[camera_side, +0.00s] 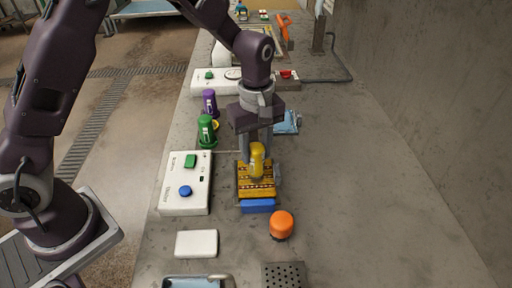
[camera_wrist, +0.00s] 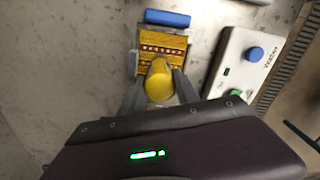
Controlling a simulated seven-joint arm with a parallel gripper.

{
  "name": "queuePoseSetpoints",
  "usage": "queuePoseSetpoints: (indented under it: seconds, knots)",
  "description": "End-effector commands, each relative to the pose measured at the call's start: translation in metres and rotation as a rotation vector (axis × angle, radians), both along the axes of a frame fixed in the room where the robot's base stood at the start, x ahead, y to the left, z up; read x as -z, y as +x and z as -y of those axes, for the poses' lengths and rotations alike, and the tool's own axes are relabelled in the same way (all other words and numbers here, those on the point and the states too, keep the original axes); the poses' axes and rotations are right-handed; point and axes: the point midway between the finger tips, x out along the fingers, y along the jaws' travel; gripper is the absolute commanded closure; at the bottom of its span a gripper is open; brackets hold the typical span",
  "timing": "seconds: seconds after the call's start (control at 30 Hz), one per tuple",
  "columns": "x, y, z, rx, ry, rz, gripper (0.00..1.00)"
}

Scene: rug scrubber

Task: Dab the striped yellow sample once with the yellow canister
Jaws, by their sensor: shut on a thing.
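My gripper (camera_wrist: 158,88) is shut on the yellow canister (camera_side: 257,160), which is upright between the fingers. In the wrist view the canister (camera_wrist: 159,80) shows its rounded yellow top. The striped yellow sample (camera_side: 257,190) lies flat on the bench, with brown patterned bands; it also shows in the wrist view (camera_wrist: 163,42). The canister is over the far part of the sample in the side view. I cannot tell whether its lower end touches the sample. A blue roll or bar (camera_side: 258,206) lies along the sample's near edge.
A white control box (camera_side: 172,200) with green and blue buttons stands left of the sample. Green (camera_side: 207,132) and purple (camera_side: 210,102) canisters stand behind it. An orange-capped knob (camera_side: 282,223), a white block (camera_side: 196,243) and a perforated plate (camera_side: 284,275) are nearer. The bench is clear at right.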

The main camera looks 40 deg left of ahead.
Motion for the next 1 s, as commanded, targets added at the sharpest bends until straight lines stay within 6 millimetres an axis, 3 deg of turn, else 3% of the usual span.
queuePoseSetpoints:
  seconds: [1.0]
  knots:
    - [0.012,0.0,0.0,0.0,0.0,0.001,0.99]
